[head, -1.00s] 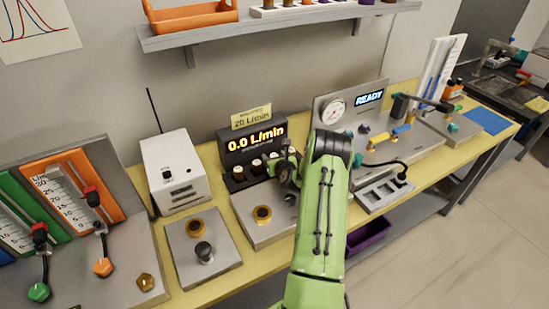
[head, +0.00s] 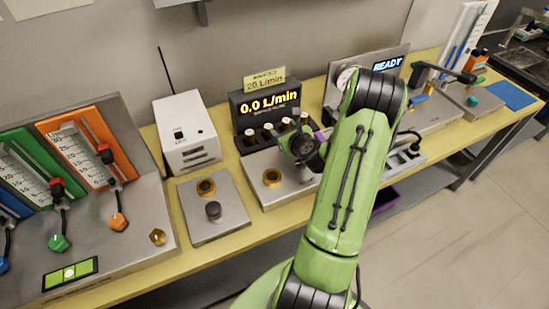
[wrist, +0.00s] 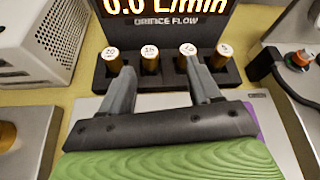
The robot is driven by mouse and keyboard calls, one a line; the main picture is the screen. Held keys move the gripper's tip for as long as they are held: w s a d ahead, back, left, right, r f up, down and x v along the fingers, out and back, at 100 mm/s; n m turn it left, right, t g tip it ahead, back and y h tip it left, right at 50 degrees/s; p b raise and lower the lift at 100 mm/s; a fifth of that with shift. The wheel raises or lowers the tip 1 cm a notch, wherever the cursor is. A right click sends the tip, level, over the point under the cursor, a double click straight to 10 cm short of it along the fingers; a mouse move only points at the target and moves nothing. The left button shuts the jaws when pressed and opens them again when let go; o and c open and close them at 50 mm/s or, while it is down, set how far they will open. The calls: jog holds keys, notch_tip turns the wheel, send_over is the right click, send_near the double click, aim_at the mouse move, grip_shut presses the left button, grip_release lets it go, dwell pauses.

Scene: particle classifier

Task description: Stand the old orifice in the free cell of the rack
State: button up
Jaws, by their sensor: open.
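The black rack (wrist: 170,75) stands below the flow display and holds a row of upright brass orifices with white labelled tops. The one marked 20 (wrist: 110,58) is at the left and the one marked 16 (wrist: 150,58) beside it. A third (wrist: 188,58) and the rightmost one (wrist: 225,58) follow. I see no empty cell, and cannot tell which orifice is the old one. My gripper (wrist: 160,75) is open, with nothing between its fingers, just in front of the rack. In the head view my gripper (head: 291,143) is at the rack's (head: 248,148) right front.
The display (head: 268,104) reads 0.0 L/min. A white box (head: 185,130) stands to the left. Something purple (wrist: 251,118) shows behind my gripper.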

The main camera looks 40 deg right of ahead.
jog(key=a+r+n+g+y, duration=0.1)
jog(key=a+r+n+y, duration=0.1)
jog(key=a+r+n, duration=0.4)
jog(key=a+r+n+g+y, duration=0.1)
jog(key=a+r+n+y, duration=0.1)
jog(key=a+n, duration=0.7)
jog(key=a+r+n+g+y, duration=0.1)
jog(key=a+r+n+y, duration=0.1)
jog(key=a+r+n, duration=0.4)
jog(key=s+a+r+n+g, duration=0.1)
jog(key=s+a+n, duration=0.2)
jog(key=s+n, duration=0.2)
jog(key=s+a+r+n+g, duration=0.1)
jog(key=s+a+n, duration=0.3)
jog(key=s, duration=0.5)
jog(key=s+a+r+n+g+h, duration=0.1)
jog(key=s+a+r+n, duration=0.1)
jog(key=s+n, duration=0.5)
jog(key=shift+s+a+n+g, duration=0.3)
jog(key=shift+a+n, duration=0.2)
jog(key=shift+a, duration=0.2)
jog(key=shift+r+p, duration=0.45)
jog(key=shift+p, duration=0.05)
